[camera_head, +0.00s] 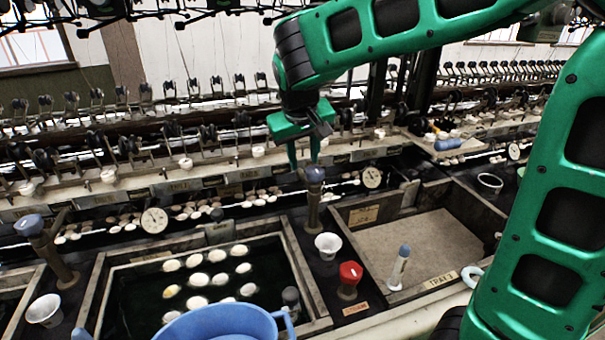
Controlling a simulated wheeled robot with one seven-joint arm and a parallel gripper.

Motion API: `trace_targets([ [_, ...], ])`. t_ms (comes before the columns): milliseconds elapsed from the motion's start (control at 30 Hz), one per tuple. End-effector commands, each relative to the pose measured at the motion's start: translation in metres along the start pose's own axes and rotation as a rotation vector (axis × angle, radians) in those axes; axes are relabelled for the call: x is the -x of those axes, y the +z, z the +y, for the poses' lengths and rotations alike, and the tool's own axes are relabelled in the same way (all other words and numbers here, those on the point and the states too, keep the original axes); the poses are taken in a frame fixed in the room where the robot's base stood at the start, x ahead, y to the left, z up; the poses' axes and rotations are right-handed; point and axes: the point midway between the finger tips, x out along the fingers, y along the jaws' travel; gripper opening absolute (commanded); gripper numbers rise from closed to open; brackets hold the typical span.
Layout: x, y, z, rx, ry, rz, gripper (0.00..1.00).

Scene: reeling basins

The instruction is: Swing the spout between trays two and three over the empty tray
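The spout post (313,205) stands upright on the divider between two trays, with a blue-grey head (314,174). I cannot clearly tell which way its outlet points. The tray to its right (365,292), with a label that seems to read TRAY 3, has a bare, pale floor and no cocoons. The tray to its left (99,290) holds dark water and several white cocoons. My gripper (304,160) points down just above and behind the spout head. Its green fingers look apart with nothing between them. I cannot tell whether a finger touches the head.
A red knob (350,274) and a white cup (328,245) stand on the divider. A blue basin (222,322) is at the front. Another spout (45,245) is at far left. Reeling machinery lines the back.

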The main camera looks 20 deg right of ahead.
Motion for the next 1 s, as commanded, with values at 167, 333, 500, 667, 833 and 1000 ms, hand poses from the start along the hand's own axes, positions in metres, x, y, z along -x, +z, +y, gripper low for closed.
trace_targets([
  [167,-0.033,0.001,-0.002,0.004,0.000,-0.004,0.33],
  [333,-0.057,0.001,-0.003,0.005,-0.001,-0.002,0.33],
  [500,-0.070,0.001,-0.003,0.004,-0.001,-0.001,0.33],
  [667,-0.074,0.000,-0.003,0.004,-0.002,0.001,0.33],
  [833,-0.073,0.000,-0.003,0.004,-0.002,0.001,0.33],
  [1000,-0.073,0.000,-0.003,0.004,-0.002,0.001,0.00],
])
